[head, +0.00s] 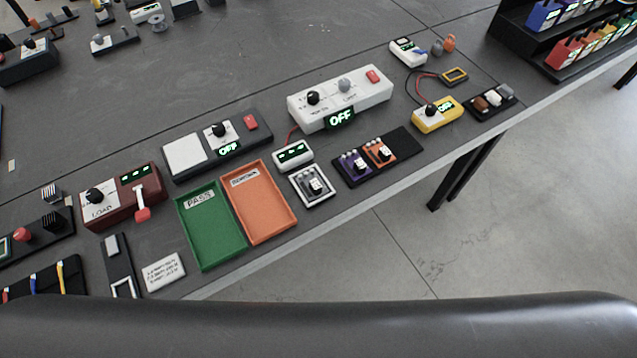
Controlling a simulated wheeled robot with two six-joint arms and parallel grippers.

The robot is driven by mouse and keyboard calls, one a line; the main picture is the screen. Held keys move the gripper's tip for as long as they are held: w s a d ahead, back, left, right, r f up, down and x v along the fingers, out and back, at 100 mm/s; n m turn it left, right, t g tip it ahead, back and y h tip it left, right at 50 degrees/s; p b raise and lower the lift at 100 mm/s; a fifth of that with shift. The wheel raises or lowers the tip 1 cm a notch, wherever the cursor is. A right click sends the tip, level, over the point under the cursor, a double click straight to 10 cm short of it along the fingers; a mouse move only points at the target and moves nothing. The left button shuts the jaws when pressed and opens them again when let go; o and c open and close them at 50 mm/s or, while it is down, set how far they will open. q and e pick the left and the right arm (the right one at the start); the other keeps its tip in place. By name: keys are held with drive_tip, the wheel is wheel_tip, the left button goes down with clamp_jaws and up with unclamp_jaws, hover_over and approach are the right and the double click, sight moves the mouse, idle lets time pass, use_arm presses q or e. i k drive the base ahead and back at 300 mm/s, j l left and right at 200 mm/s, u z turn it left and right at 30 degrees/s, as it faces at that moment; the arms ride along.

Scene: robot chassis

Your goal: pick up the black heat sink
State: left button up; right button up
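A small black block with ridges (53,221), which looks like the black heat sink, sits at the left of the table, on a dark board (38,243) beside a red knob (22,234). A second small dark block with light stripes (52,194) stands just behind it; it is too small to tell exactly what it is. Neither of my grippers is in view.
A dark red load box (120,198) with a lever stands just right of the block. Green (210,235) and orange (262,210) trays lie further right. A board with coloured wires (45,282) lies in front. Bare table shows behind the boxes.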

sight(53, 222)
drive_tip(key=u, duration=1.95)
